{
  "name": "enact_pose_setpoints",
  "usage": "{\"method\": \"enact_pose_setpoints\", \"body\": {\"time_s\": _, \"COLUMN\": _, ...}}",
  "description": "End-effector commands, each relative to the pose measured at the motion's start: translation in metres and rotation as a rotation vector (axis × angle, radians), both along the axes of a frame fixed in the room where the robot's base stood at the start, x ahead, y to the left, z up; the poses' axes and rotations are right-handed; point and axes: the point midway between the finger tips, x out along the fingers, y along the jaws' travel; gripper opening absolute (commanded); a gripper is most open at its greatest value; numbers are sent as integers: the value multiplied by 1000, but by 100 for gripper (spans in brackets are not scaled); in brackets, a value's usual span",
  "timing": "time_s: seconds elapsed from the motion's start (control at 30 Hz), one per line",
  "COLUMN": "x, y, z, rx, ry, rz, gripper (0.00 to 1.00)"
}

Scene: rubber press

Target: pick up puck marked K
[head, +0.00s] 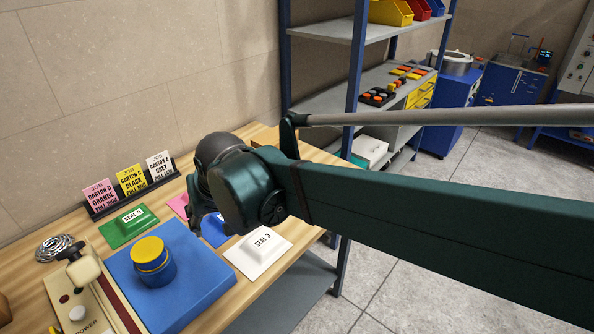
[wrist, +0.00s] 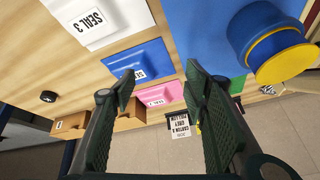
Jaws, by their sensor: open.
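A small black round puck (wrist: 48,97) lies on the wooden table at the left of the wrist view; I cannot read a letter on it. It is not seen in the head view, where my arm covers part of the table. My gripper (wrist: 160,82) is open and empty, its two fingers spread above the table, with the blue and pink seal pads showing beyond and between them. The puck is outside the fingers, well to their left. In the head view my gripper is mostly hidden behind my arm.
A blue jar with a yellow lid (head: 150,254) stands on a blue block (head: 194,281). Green (head: 129,221) and white (head: 257,250) seal pads lie nearby. Carton cards (head: 131,180) stand along the wall. A lever device (head: 96,299) is front left. Shelving (head: 355,60) stands right.

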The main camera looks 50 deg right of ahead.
Motion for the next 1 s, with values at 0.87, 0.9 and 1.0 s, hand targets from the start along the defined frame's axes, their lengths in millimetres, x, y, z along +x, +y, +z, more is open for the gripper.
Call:
{"method": "enact_pose_setpoints", "body": {"time_s": 0.87, "x": 72, "y": -143, "z": 28, "rx": 137, "ry": 128, "rz": -521, "gripper": 45}}
{"method": "enact_pose_setpoints", "body": {"time_s": 0.9, "x": 75, "y": -150, "z": 28, "rx": 143, "ry": 133, "rz": -544, "gripper": 45}}
{"method": "enact_pose_setpoints", "body": {"time_s": 1.0, "x": 80, "y": -169, "z": 27, "rx": 157, "ry": 146, "rz": -606, "gripper": 45}}
